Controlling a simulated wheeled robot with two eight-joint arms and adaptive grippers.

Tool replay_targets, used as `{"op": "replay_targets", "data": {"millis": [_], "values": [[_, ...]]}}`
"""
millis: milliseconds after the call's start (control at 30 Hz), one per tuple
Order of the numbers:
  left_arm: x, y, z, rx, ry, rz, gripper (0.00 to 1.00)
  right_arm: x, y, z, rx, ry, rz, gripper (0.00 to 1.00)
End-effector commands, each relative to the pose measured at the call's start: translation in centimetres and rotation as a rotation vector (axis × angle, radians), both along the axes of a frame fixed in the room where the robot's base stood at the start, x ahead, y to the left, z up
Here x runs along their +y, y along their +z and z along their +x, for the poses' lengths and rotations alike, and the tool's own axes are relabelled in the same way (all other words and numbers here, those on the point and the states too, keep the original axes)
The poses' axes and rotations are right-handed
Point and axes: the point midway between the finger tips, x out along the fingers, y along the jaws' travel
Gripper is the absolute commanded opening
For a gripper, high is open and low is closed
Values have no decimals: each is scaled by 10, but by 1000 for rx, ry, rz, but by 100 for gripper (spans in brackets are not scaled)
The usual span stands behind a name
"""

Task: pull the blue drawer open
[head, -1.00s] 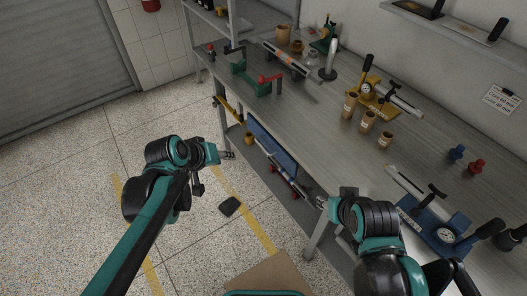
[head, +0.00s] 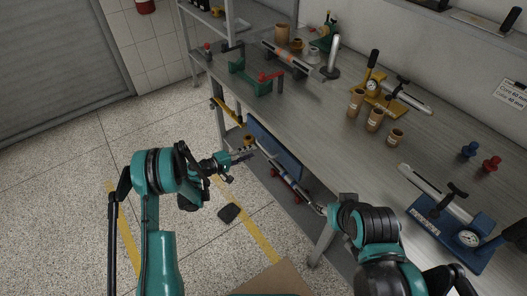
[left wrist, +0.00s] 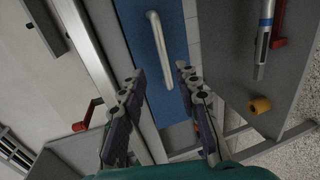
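The blue drawer (head: 283,155) sits under the workbench top, its front facing the floor side; it looks shut. In the left wrist view its blue front (left wrist: 176,18) carries a silver bar handle (left wrist: 160,50). My left gripper (head: 246,154) is in front of the drawer in the head view. In the left wrist view the left gripper (left wrist: 159,76) is open, with one finger on each side of the handle's near end and nothing held. My right gripper (head: 320,209) is near the bench's front edge, right of the drawer; its fingers are too small to read.
The grey workbench (head: 318,113) holds brown cups (head: 375,119), a yellow gauge tool (head: 391,97) and a blue gauge tool (head: 452,226). A lower shelf (head: 293,203) holds tools below the drawer.

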Motion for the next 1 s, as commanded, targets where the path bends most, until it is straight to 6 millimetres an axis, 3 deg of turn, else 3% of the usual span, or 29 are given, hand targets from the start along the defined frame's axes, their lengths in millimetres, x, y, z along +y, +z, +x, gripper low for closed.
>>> {"op": "replay_targets", "data": {"millis": [167, 600, 933, 967, 1000], "values": [[-8, -12, 4, -1, -1, -23, 32, 0, -5, 0, 0, 0, 0, 40], [-57, -25, 41, -1, -1, -20, 32, 0, -25, 0, 0, 0, 0, 40], [-62, -24, 44, -2, 0, -20, 32, 0, -26, 0, 0, 0, 0, 40], [-62, -24, 44, -2, 0, -20, 29, 0, -26, 0, 0, 0, 0, 40], [-62, -24, 44, -2, 0, -20, 19, 0, -26, 0, 0, 0, 0, 40]]}}
